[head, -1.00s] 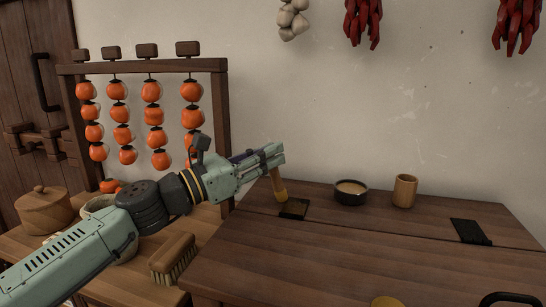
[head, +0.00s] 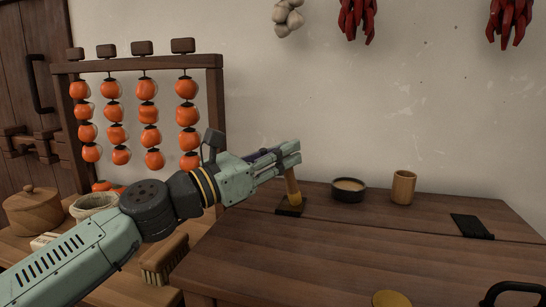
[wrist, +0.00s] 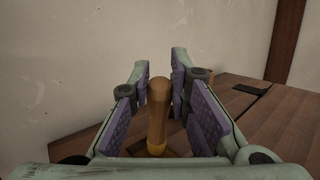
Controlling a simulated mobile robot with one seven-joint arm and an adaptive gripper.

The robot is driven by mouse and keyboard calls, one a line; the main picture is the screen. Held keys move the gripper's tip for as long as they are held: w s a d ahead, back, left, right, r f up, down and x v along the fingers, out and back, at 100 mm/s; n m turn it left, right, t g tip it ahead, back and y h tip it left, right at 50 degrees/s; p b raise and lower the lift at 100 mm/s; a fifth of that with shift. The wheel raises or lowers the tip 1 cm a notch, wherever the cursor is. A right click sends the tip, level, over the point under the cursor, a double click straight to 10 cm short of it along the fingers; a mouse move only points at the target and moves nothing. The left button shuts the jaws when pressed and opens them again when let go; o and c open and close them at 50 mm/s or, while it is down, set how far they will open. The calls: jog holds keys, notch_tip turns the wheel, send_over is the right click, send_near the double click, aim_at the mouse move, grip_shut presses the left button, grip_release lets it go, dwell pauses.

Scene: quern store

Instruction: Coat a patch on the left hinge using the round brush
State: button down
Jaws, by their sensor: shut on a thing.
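My gripper (head: 291,157) is shut on the round brush (head: 293,187), with its wooden handle between the jaws and its yellowish lower end pointing down. The wrist view shows the brush handle (wrist: 158,105) between the purple pads. The left hinge (head: 285,212) is a dark plate on the wooden chest lid, directly under the brush. The brush's lower end overlaps the hinge in the head view; I cannot tell if they touch. The right hinge (head: 472,226) is a matching dark plate at the right; it also shows in the wrist view (wrist: 250,88).
A dark bowl (head: 348,195) of tan stuff and a wooden cup (head: 403,188) stand just right of the brush. A flat brush (head: 163,261) and a lidded wooden pot (head: 34,211) are at left. A persimmon rack (head: 140,64) stands behind my arm. The lid's front is mostly clear.

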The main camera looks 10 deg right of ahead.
jog(key=a+b, duration=0.2)
jog(key=a, duration=0.2)
jog(key=shift+w+a+b, duration=0.1)
jog(key=shift+a+b, duration=0.05)
jog(key=shift+b, duration=0.15)
dwell(1.2)
jog(key=shift+r, duration=0.1)
jog(key=shift+r+p, duration=1.35)
jog(key=shift+r, duration=1.6)
jog(key=shift+r, duration=0.1)
jog(key=shift+r+p, duration=0.65)
jog(key=shift+r, duration=0.75)
